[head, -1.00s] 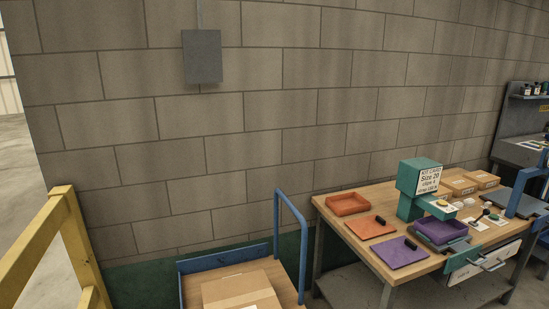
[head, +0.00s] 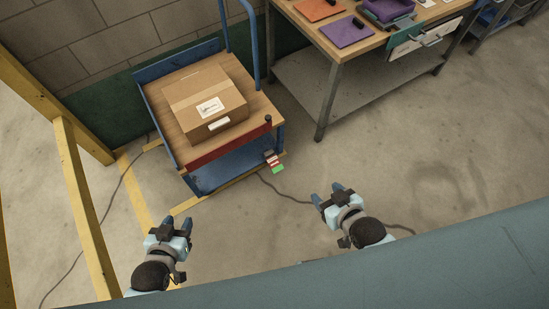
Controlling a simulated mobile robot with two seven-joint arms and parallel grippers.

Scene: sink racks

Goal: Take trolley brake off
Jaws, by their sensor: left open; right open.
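The trolley (head: 261,103) is a blue-framed cart with a wooden top and a tall blue handle, standing against the wall in the head view. A cardboard box (head: 190,90) with white labels sits on its top. A small red, white and green part (head: 274,163) sticks out low at its front right corner; it may be the brake pedal, but it is small. My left gripper (head: 177,224) is open and empty, in front of the trolley. My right gripper (head: 328,192) is open and empty, right of the coloured part and apart from it. The trolley's wheels are hidden.
A yellow railing (head: 80,190) stands left of the trolley. A workbench (head: 360,52) with coloured mats stands to the right. A dark cable (head: 285,193) lies on the floor by the trolley. Open concrete floor (head: 420,150) lies to the right.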

